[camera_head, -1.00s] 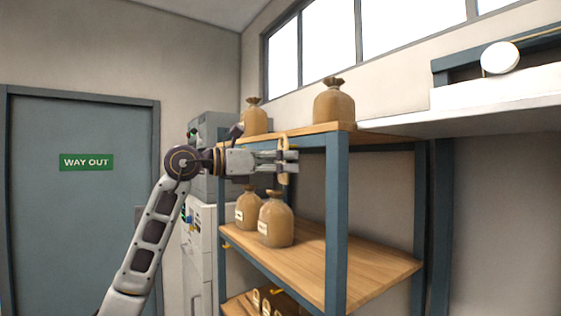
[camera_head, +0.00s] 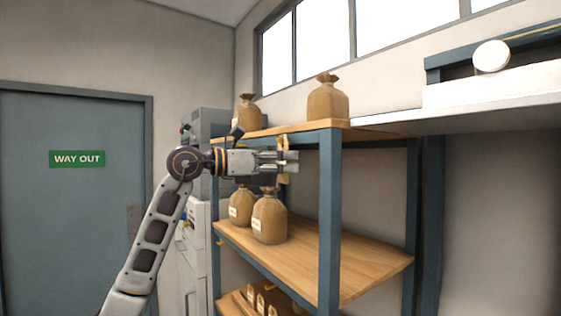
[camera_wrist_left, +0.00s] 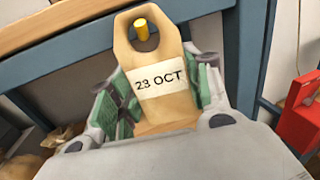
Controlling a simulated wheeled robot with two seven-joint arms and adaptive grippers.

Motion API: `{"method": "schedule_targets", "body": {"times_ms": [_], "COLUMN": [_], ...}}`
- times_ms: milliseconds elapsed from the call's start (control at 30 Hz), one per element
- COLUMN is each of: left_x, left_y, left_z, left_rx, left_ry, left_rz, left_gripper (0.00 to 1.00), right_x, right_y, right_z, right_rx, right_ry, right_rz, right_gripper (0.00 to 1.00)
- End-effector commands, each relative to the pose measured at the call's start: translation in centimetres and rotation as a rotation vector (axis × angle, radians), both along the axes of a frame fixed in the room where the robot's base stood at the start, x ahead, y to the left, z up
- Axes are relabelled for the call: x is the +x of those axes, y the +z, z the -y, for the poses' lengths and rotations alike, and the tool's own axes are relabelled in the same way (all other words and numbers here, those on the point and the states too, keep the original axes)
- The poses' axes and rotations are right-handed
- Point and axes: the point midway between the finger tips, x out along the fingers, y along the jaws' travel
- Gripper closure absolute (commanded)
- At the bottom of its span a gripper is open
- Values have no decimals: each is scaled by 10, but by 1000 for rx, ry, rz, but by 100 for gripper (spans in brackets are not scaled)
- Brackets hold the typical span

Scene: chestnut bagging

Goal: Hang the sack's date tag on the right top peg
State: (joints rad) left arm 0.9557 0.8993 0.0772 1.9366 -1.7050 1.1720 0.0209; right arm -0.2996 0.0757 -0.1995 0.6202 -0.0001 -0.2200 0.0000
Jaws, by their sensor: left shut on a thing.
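The tan date tag reads "23 OCT" in the left wrist view (camera_wrist_left: 160,84) and has a round hole near its top. My left gripper (camera_wrist_left: 160,100) is shut on the tag's lower part. A yellow peg (camera_wrist_left: 141,30) shows at the hole; its end overlaps the tag above the hole, so it looks to stick through. In the head view my left gripper (camera_head: 290,162) holds the tag (camera_head: 283,146) just below the top shelf's front edge, left of the blue post. The tag hides the peg's root. My right gripper is not in view.
The shelf's blue post (camera_head: 330,220) stands close right of my gripper. Sacks stand on the top board (camera_head: 328,98) and on the middle board (camera_head: 270,217) below. A red object (camera_wrist_left: 300,115) is at the right in the left wrist view.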

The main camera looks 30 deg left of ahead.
Motion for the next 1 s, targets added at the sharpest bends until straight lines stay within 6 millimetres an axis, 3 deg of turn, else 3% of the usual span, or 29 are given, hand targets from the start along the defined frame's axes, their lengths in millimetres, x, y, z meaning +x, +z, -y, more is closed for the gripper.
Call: {"method": "schedule_targets", "body": {"times_ms": [1000], "left_x": [3], "left_y": [-6], "left_z": [1], "left_rx": [0], "left_ry": [1], "left_rz": [0], "left_gripper": [66], "right_x": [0], "right_y": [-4], "right_z": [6], "right_rx": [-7], "right_ry": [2], "right_rz": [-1], "right_gripper": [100]}}
